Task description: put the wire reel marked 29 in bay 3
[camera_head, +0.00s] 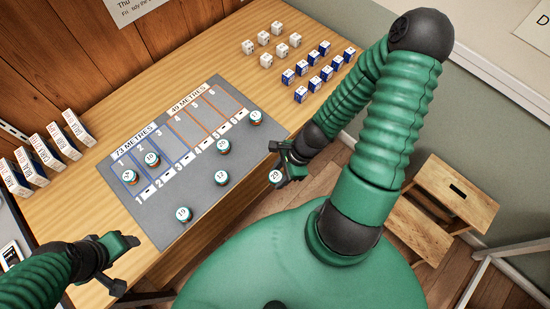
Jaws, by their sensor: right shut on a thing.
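A reel with a white top (275,177), whose number looks like 29, is in the jaws of my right gripper (282,172), off the right edge of the grey mat (190,236). Bay 3 (172,148) is the rightmost blue bay and looks empty. One reel (130,177) stands in bay 1 and another (152,158) in bay 2. My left gripper (126,264) seems open and empty, near the table's front left edge.
Several other reels stand on the mat: one near its front (184,214), one in the middle (222,177), two towards the right (223,146) (255,117). A wooden stool (455,192) stands right.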

